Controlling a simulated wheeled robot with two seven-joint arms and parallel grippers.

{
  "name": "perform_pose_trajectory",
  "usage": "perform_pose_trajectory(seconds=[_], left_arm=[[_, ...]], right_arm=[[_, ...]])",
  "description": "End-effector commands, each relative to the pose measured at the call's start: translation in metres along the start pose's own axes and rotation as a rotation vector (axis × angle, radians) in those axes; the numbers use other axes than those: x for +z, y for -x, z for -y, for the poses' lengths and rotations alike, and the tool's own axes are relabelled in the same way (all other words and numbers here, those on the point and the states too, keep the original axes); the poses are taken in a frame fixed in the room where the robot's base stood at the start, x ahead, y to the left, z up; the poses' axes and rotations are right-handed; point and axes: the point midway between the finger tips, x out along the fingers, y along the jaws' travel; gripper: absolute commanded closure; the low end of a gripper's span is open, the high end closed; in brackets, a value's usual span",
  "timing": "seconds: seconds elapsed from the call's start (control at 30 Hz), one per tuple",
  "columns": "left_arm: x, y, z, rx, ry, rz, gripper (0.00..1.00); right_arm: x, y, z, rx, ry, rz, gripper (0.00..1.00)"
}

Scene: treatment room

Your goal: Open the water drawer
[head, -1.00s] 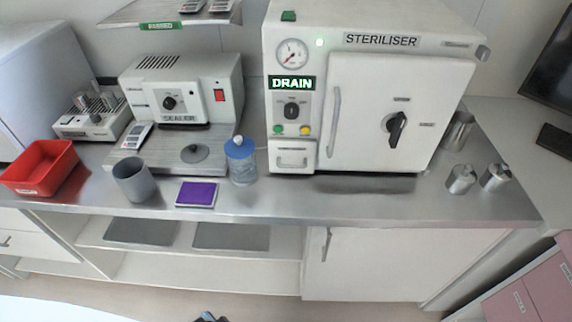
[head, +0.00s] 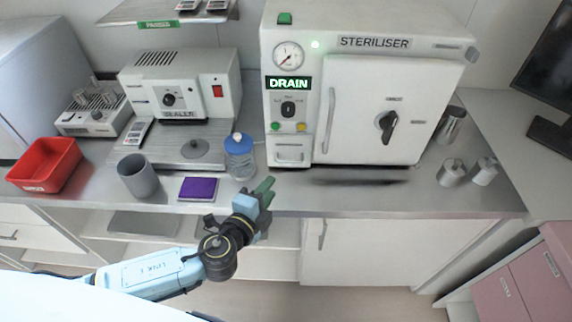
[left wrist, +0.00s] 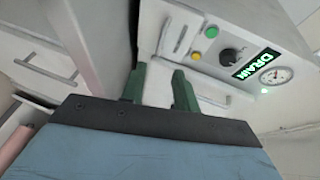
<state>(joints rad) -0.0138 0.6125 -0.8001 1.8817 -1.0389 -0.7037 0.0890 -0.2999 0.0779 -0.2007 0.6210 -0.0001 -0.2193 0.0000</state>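The water drawer (head: 289,153) is the small white front with a bar handle at the steriliser's lower left, below the green and yellow buttons. It looks closed, and its label is too small to read. It also shows in the left wrist view (left wrist: 172,48), ahead of the fingers. My left gripper (head: 265,189) is at the counter's front edge, below and left of the drawer, apart from it. Its green fingers (left wrist: 160,88) are open with nothing between them. My right gripper is not in view.
The steriliser (head: 365,55) has a large door with its own handle. A blue-lidded bottle (head: 240,160) stands left of the drawer, close to my left gripper. A purple pad (head: 198,188) and grey cup (head: 138,178) are further left. Counter (head: 340,198) is clear in front of the steriliser.

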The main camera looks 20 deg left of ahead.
Motion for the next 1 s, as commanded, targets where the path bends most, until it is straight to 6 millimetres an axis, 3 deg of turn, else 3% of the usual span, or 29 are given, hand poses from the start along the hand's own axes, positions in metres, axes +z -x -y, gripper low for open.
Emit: perform_pose_trajectory(seconds=[0.3, 0.5, 0.7, 1.0], left_arm=[[0.001, -0.066, 0.001, -0.002, 0.001, 0.003, 0.70], [0.001, -0.095, 0.000, 0.000, 0.002, 0.003, 0.70], [0.001, -0.108, 0.000, 0.001, 0.003, 0.003, 0.70], [0.001, -0.109, 0.000, 0.002, 0.003, 0.003, 0.70]], right_arm=[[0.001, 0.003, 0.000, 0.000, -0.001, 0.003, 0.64], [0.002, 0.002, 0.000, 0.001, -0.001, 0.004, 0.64], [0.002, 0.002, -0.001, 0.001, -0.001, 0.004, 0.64], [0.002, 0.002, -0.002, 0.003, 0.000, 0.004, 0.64]])
